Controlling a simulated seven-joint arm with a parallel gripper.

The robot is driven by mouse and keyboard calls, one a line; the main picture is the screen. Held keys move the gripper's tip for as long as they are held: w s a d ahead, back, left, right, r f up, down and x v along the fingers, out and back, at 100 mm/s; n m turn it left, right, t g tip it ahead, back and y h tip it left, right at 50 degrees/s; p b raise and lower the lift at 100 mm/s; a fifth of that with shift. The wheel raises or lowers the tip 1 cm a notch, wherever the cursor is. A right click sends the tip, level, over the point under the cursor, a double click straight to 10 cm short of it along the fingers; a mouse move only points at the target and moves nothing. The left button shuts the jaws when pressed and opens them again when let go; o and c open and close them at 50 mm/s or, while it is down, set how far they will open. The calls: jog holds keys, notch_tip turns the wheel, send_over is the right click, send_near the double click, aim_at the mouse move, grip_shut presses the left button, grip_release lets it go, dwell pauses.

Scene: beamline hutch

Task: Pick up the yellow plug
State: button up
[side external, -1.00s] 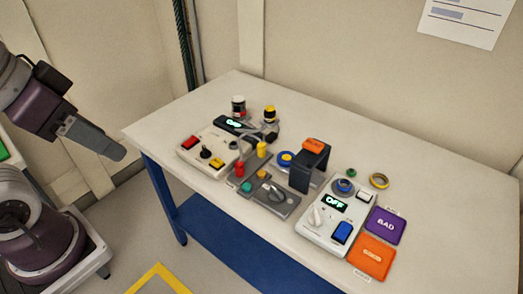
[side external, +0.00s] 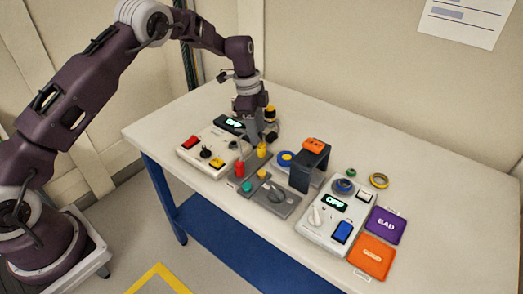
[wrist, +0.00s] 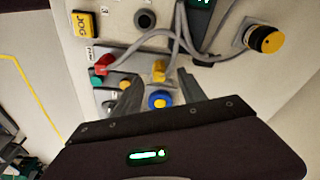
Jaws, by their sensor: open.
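The yellow plug (side external: 262,150) stands upright on a grey panel on the table, beside the red plug (side external: 239,168). In the wrist view the yellow plug (wrist: 159,70), with a grey cable at it, shows just beyond and between my fingertips. My gripper (side external: 255,139) points down close above the yellow plug, its fingers (wrist: 160,91) apart with nothing between them that I can see held. In the wrist view the red plug (wrist: 101,66) lies outside the left finger. Whether a finger touches the yellow plug I cannot tell.
A white control box (side external: 193,157) with an OFF display stands left of the plugs, and a black bracket (side external: 301,172) to the right. A yellow-and-black knob (wrist: 264,39) and looping grey cables (wrist: 181,30) are near my gripper. The table's back right (side external: 420,160) is clear.

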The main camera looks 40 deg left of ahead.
aim_at(261, 144)
jog(key=f, duration=0.1)
jog(key=d+f, duration=0.1)
jog(key=f, duration=0.3)
jog(key=shift+w+d+f, duration=0.2)
jog(key=shift+d, duration=0.05)
grip_shut()
